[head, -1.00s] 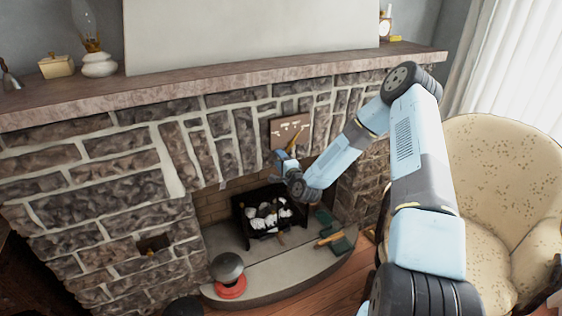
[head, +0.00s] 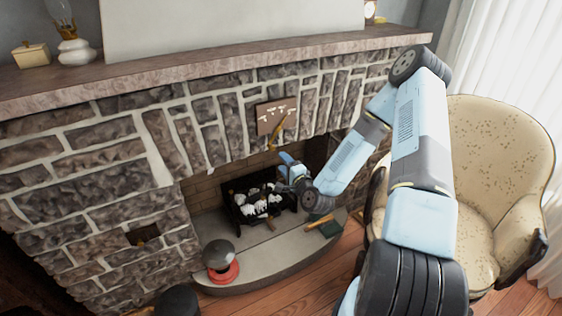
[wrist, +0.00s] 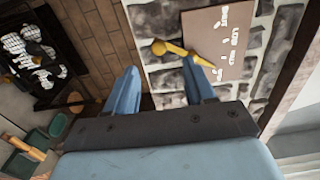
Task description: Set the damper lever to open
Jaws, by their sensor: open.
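The damper lever (head: 278,129) is a brass-coloured handle on a brownish plate (head: 264,112) with white lettering, set in the stone above the firebox opening. In the wrist view the lever (wrist: 180,51) has a rounded knob end at left and reaches right across the lower part of the plate (wrist: 218,30). The lettering is too small to read. My gripper (head: 285,157) is below the lever in the head view. In the wrist view its two blue fingers (wrist: 160,75) are apart with nothing between them, and the lever lies beyond the fingertips, apparently untouched.
A black grate (head: 236,208) with white and dark lumps stands in the firebox. A green object (head: 330,228) lies on the hearth (head: 270,262), with a red-based dark pot (head: 221,268) at its left. The mantel (head: 200,68) runs above. An armchair (head: 500,150) stands at right.

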